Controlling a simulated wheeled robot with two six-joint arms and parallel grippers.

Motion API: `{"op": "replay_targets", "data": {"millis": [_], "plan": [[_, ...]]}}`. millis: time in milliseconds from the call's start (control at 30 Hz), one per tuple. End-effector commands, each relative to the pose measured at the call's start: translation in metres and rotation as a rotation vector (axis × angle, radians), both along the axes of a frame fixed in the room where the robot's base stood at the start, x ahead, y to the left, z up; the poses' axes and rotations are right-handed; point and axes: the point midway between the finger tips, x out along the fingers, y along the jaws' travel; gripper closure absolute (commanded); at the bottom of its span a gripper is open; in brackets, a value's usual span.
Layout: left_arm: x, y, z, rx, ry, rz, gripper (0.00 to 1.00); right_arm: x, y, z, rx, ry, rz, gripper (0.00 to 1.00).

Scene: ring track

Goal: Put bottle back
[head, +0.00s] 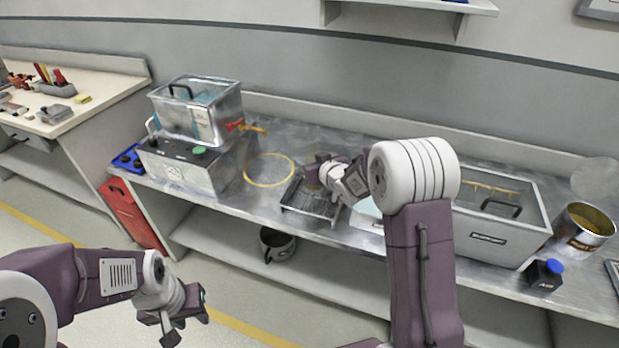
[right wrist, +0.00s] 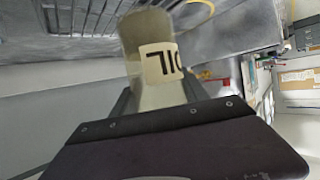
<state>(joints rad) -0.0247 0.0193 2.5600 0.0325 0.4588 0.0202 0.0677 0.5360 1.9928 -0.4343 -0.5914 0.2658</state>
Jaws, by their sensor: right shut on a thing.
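The bottle (right wrist: 158,60) is pale, with a white label whose black letters look like "OIL" seen upside down. In the right wrist view it sits between the fingers of my right gripper (right wrist: 160,95), which is shut on it. In the head view my right gripper (head: 335,178) is over the bench beside a black slatted tray (head: 312,203); the bottle cannot be made out clearly there. Whether the bottle touches the tray or bench cannot be told. My left gripper (head: 187,318) is low at the left, away from the bench, with fingers apart and empty.
A black pot (head: 277,245) stands on the lower shelf.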

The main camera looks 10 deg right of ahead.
Motion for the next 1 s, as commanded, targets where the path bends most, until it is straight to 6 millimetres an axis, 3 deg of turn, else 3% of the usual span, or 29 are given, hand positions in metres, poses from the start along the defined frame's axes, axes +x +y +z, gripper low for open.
{"op": "replay_targets", "data": {"millis": [200,433,767,800,867,1000], "plan": [[0.0,0.0,-0.002,0.0,0.0,0.0,0.64,0.003,0.004,-0.005,0.001,-0.001,-0.001,1.0],[0.0,0.0,-0.013,0.0,0.0,0.0,0.64,0.002,0.003,-0.043,0.0,0.001,-0.001,1.0],[0.0,0.0,-0.015,0.0,0.0,0.0,0.64,0.002,0.003,-0.046,0.001,-0.001,-0.001,1.0],[0.0,0.0,-0.015,0.0,0.0,0.0,0.64,0.002,0.003,-0.046,0.001,-0.001,-0.001,0.45],[0.0,0.0,-0.014,0.0,0.0,0.0,0.64,0.002,0.003,-0.045,0.001,-0.001,-0.001,0.28],[0.0,0.0,-0.014,0.0,0.0,0.0,0.64,0.002,0.003,-0.045,0.001,-0.001,-0.001,0.26]]}}
